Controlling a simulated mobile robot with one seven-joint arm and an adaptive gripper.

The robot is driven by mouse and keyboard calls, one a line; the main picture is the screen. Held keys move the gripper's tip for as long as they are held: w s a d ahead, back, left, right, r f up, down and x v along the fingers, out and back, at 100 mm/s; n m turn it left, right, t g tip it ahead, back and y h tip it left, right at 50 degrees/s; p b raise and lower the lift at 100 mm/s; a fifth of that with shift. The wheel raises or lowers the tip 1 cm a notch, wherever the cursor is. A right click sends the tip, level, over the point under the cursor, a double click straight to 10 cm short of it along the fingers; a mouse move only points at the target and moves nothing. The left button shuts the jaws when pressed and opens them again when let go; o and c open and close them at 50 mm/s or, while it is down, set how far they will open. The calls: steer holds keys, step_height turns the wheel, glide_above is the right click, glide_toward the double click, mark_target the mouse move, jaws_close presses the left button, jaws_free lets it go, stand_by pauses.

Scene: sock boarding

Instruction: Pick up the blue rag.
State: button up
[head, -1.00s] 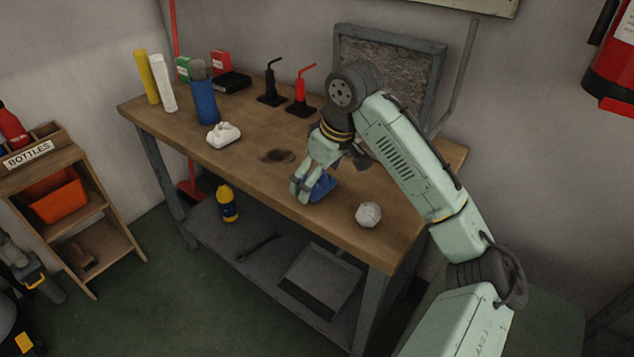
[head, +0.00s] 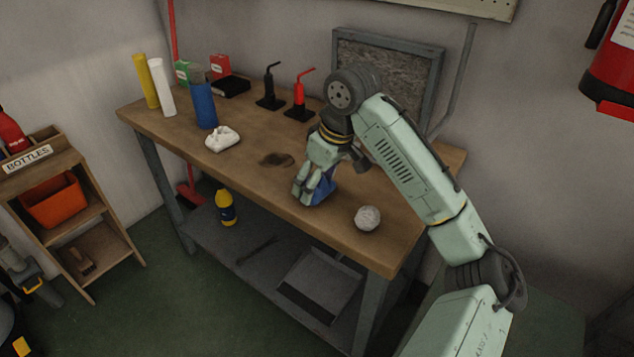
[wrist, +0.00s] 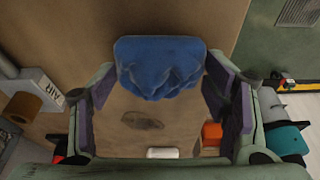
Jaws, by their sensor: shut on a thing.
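The blue rag (head: 323,190) is at the front middle of the wooden workbench (head: 240,171), partly hidden behind my fingers in the head view. My gripper (head: 311,197) is shut on it. In the wrist view the bunched rag (wrist: 160,68) sits between my two purple-padded fingertips (wrist: 158,75). The rag stands taller and narrower than a flat cloth. I cannot tell whether its lower end still touches the bench.
A crumpled pale ball (head: 367,218) lies just right of the rag, and a white cloth (head: 222,139) lies to the left. A dark stain (head: 277,159) marks the bench. Bottles, tubes and red and black hex-key-like stands (head: 299,95) line the back.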

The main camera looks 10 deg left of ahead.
steer(key=r, duration=0.1)
steer(key=s+r+b, duration=0.1)
steer(key=r, duration=0.1)
steer(key=shift+r, duration=0.1)
steer(key=s+r+b, duration=0.1)
steer(key=s+b, duration=0.1)
steer(key=s, duration=1.3)
steer(key=shift+r, duration=0.25)
steer(key=shift+d, duration=0.1)
steer(key=o, duration=0.5)
steer(key=c, duration=0.3)
steer(key=shift+c, duration=0.4)
